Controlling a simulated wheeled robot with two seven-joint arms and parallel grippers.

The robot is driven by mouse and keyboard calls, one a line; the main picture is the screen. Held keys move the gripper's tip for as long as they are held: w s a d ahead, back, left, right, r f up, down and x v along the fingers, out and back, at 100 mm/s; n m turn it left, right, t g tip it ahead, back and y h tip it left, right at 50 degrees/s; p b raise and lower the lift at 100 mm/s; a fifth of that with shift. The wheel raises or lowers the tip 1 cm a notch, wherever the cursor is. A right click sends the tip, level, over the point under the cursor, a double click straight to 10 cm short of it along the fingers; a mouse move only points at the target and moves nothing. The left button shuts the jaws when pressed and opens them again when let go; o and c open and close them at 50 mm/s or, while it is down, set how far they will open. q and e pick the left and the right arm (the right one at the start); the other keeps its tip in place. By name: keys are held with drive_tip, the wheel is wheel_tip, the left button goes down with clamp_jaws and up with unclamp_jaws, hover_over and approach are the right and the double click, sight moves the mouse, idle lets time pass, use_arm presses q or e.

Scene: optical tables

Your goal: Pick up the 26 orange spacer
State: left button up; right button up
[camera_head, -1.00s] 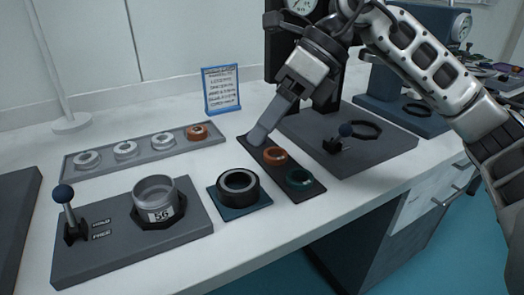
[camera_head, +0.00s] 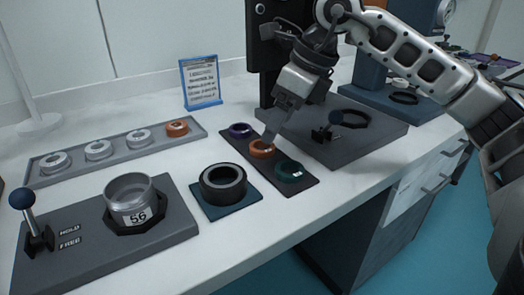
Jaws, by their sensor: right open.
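One orange spacer (camera_head: 261,148) lies in the middle of a dark three-place tray (camera_head: 304,187), between a purple ring (camera_head: 240,130) and a green ring (camera_head: 290,171). A second orange ring (camera_head: 177,128) sits at the right end of a long grey tray (camera_head: 110,168). No number can be read on either orange ring. My right gripper (camera_head: 271,136) is open and points down, its fingertips just above or at the right edge of the middle orange spacer. I cannot tell whether they touch it. The fingers overlap in this view. My left gripper is out of view.
A black ring (camera_head: 222,182) stands on a blue pad in front. A grey fixture (camera_head: 172,222) with a lever and a cup marked 56 (camera_head: 131,198) is at front left. A blue-framed sign (camera_head: 201,82) stands behind. A machine base (camera_head: 375,142) lies right of the dark tray.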

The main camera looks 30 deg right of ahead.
sight(265, 146)
drive_tip(key=x, duration=0.5)
drive_tip(key=shift+w+f+b, duration=0.1)
drive_tip(key=shift+w+b, duration=0.15)
drive_tip(key=shift+b, duration=0.15)
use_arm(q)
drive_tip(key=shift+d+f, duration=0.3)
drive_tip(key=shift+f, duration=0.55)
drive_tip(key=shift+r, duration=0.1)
use_arm(e)
drive_tip(key=c, duration=1.1)
